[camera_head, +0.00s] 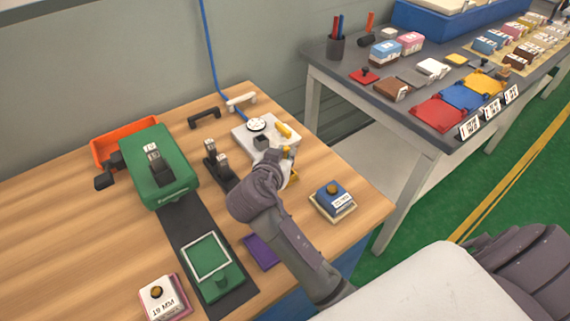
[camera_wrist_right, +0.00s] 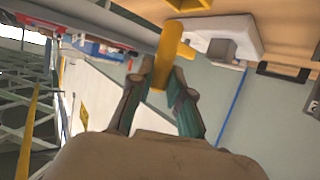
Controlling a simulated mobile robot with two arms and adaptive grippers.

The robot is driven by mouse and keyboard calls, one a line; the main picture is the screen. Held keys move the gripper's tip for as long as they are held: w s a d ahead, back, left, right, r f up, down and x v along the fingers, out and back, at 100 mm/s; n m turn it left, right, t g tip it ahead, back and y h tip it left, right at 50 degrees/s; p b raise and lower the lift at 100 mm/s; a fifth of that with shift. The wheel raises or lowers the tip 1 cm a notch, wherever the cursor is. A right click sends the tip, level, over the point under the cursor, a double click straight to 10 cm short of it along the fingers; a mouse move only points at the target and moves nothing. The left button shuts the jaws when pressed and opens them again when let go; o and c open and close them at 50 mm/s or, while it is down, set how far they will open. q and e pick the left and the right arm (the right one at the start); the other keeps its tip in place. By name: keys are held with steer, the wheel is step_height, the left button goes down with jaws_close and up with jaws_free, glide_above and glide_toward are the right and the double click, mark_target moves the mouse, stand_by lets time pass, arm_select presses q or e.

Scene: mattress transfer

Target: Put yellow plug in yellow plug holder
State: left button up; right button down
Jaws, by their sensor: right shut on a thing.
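My right gripper (camera_head: 287,157) is at the near right corner of a pale plate (camera_head: 243,138) on the wooden bench. In the right wrist view the gripper (camera_wrist_right: 162,85) is shut on the yellow plug (camera_wrist_right: 165,52), a yellow bar that sticks out beyond the fingertips towards the plate (camera_wrist_right: 245,32). In the head view the fingers and wrist hide much of the plug. Another yellow piece (camera_head: 284,130) sits at the plate's right side and may be the yellow plug holder. I cannot tell whether the plug touches it. My left gripper is not in view.
The plate carries a round dial (camera_head: 257,124) and a grey block (camera_head: 261,142). A green press (camera_head: 160,165), an orange tray (camera_head: 104,148) and black handles (camera_head: 204,117) stand to the left. A blue-topped box (camera_head: 333,197) lies right of my arm. A grey table (camera_head: 335,72) stands behind.

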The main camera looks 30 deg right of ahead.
step_height(320, 180, down, 4)
steer(key=shift+r, duration=0.1)
steer(key=shift+f, duration=0.25)
steer(key=c, duration=1.1)
jaws_free()
steer(key=shift+r, duration=0.15)
